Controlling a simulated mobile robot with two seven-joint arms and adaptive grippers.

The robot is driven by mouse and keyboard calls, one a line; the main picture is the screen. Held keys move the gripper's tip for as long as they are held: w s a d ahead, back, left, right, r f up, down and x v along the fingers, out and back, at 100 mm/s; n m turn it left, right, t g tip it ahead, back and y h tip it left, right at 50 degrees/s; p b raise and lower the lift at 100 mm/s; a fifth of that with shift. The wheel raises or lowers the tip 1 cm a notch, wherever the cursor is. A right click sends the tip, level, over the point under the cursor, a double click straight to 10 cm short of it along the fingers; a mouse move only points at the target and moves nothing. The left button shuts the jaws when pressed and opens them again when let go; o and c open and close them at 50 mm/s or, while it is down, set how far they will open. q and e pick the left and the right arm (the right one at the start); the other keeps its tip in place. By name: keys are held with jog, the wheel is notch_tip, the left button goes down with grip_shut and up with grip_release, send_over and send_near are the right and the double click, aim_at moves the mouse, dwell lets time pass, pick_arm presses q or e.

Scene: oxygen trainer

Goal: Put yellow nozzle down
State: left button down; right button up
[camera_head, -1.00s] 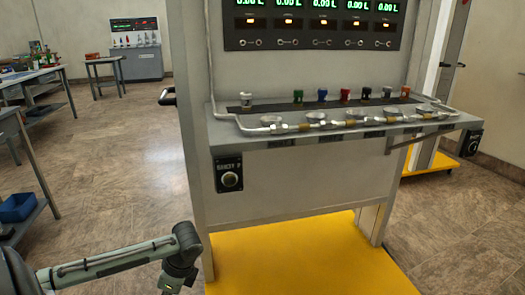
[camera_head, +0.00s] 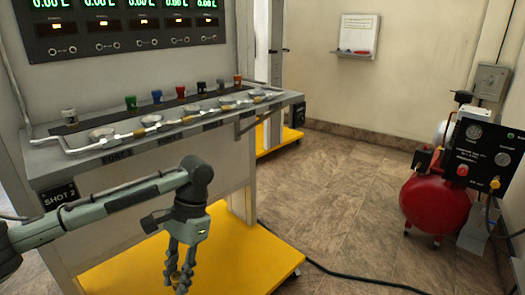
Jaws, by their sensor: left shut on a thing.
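My left gripper (camera_head: 176,284) hangs pointing down in front of the trainer, low in the head view. It is shut on a small yellowish thing (camera_head: 175,277), which looks like the yellow nozzle; the fingers hide most of it. The gripper is in front of and below the trainer's shelf (camera_head: 110,153), over the yellow base plate (camera_head: 228,255) in the picture. On the shelf's back strip stand several coloured nozzles, among them a green one (camera_head: 130,103), a blue one (camera_head: 157,97) and a red one (camera_head: 180,92). My right gripper is out of view.
Round gauge-like fittings and a pipe run along the shelf front. A red compressor (camera_head: 435,202) with a black control panel (camera_head: 481,152) stands at right. A black cable (camera_head: 365,282) lies on the floor. Open tiled floor (camera_head: 340,205) lies between trainer and compressor.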

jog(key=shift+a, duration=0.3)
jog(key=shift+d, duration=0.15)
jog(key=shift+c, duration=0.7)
pick_arm(q)
notch_tip(320, 180, up, 7)
jog(key=d+n+h, duration=0.2)
jog(key=n, duration=0.4)
jog(key=shift+w+d+f+g, duration=0.15)
jog(key=shift+w+g, duration=0.05)
jog(key=shift+g, duration=0.1)
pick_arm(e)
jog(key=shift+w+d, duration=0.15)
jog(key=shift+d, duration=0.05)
